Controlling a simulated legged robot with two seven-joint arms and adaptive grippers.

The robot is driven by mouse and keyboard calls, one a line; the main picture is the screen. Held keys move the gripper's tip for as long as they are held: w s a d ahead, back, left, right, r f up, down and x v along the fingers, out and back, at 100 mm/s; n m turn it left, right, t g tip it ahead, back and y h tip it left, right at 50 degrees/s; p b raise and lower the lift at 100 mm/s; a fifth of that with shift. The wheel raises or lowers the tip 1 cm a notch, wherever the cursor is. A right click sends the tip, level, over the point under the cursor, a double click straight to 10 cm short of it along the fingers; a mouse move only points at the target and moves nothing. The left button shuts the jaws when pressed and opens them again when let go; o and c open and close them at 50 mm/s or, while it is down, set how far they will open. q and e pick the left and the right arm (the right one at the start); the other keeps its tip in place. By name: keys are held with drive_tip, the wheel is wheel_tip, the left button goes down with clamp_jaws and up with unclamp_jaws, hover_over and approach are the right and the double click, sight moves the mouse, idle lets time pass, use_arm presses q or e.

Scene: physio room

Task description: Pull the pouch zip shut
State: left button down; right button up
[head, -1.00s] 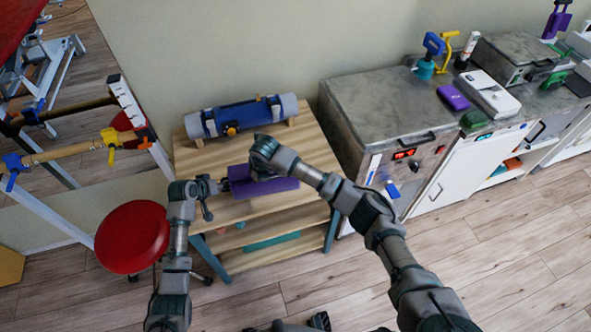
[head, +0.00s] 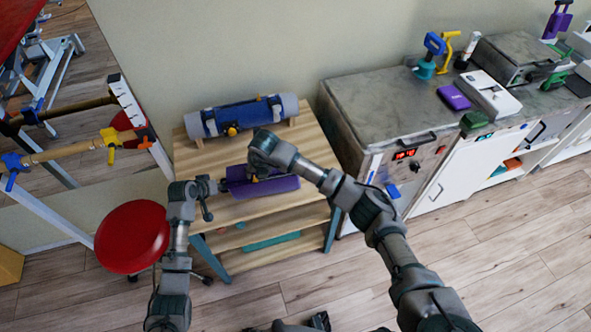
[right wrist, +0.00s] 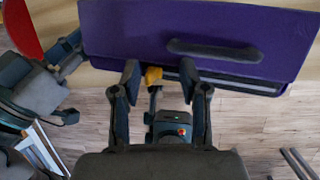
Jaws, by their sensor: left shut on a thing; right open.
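The purple pouch (head: 285,185) is at the front of the wooden shelf's top. My left gripper (head: 222,185) is shut on its left end. My right gripper (head: 258,172) is over the pouch's middle, its fingertips partly hidden by its own wrist. In the right wrist view, the pouch (right wrist: 120,30) fills the top, with a dark raised strip on its face and a pale line along its lower edge. A yellow zip pull (right wrist: 153,76) lies between the open fingers of the right gripper (right wrist: 160,74), nearer the left finger. How far the zip is closed cannot be told.
A blue-grey roll (head: 245,115) rests in holders at the back of the wooden shelf (head: 200,160). A red stool (head: 132,236) stands at left. A grey-topped cabinet (head: 370,95) stands close on the right. Floor in front is clear.

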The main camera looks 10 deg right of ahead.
use_arm(q)
drive_tip(key=shift+d+f, duration=0.1)
drive_tip(key=shift+f, duration=0.1)
use_arm(e)
drive_tip(key=shift+w+r, duration=0.1)
drive_tip(key=shift+r, duration=2.6)
use_arm(q)
drive_tip(key=shift+s+r, duration=0.1)
drive_tip(key=shift+r, duration=0.05)
drive_tip(key=c, duration=1.2)
unclamp_jaws()
drive_tip(key=shift+c, duration=0.2)
use_arm(e)
drive_tip(key=shift+r, duration=0.35)
use_arm(q)
drive_tip(key=shift+r+p, duration=4.55)
drive_tip(key=shift+p, duration=0.1)
use_arm(e)
wheel_tip(320, 180, up, 11)
